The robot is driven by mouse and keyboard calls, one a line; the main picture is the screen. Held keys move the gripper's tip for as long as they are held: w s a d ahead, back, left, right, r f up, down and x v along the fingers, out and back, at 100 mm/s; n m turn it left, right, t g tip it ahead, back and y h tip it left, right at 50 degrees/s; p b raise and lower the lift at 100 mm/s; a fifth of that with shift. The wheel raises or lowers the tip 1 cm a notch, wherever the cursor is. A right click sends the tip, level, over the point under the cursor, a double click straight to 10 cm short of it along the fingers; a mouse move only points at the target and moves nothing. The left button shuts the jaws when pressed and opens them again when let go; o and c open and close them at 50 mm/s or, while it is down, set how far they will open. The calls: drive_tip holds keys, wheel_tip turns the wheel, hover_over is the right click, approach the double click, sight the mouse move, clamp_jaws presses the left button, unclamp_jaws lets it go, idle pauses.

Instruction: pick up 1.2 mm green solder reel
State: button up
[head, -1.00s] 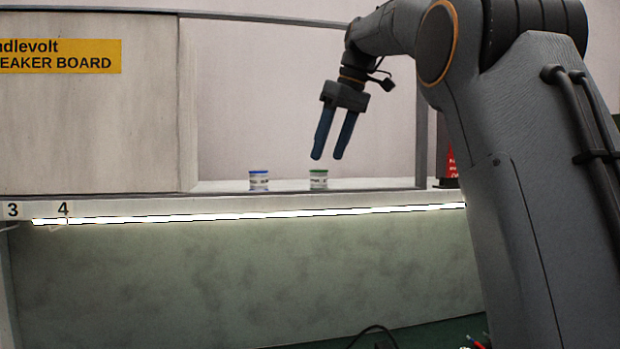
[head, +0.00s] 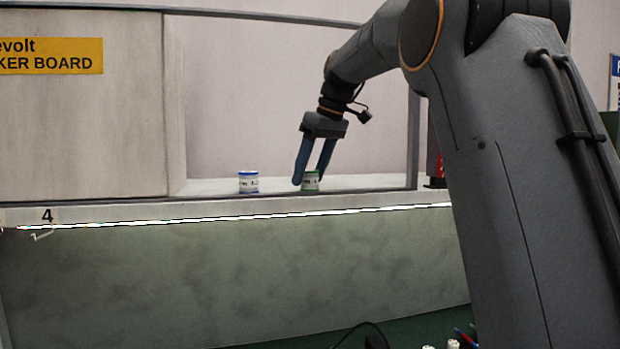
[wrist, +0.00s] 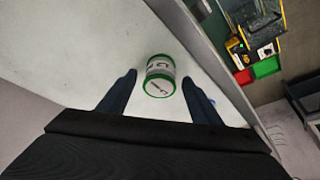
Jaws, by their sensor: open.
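The green solder reel (head: 311,181), with green rims and a white label, stands on the shelf (head: 215,187) behind the frame's lower rail. In the wrist view the green reel (wrist: 160,76) lies between and just beyond my fingertips. My gripper (head: 309,184) is open, its two blue fingers reaching down at the reel, with one finger left of it and the other partly over its top in the head view. The wrist view shows my gripper (wrist: 166,84) with a finger on each side and gaps to the reel.
A blue-rimmed reel (head: 248,182) stands on the shelf to the left. The frame's upright post (head: 413,140) is to the right, and a pale panel (head: 80,130) closes the left side. The wrist view shows red (wrist: 243,77) and green bins (wrist: 267,67) below the shelf.

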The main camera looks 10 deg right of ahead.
drive_tip(key=c, duration=1.2)
drive_tip(key=shift+c, duration=0.5)
drive_tip(key=shift+r, duration=0.2)
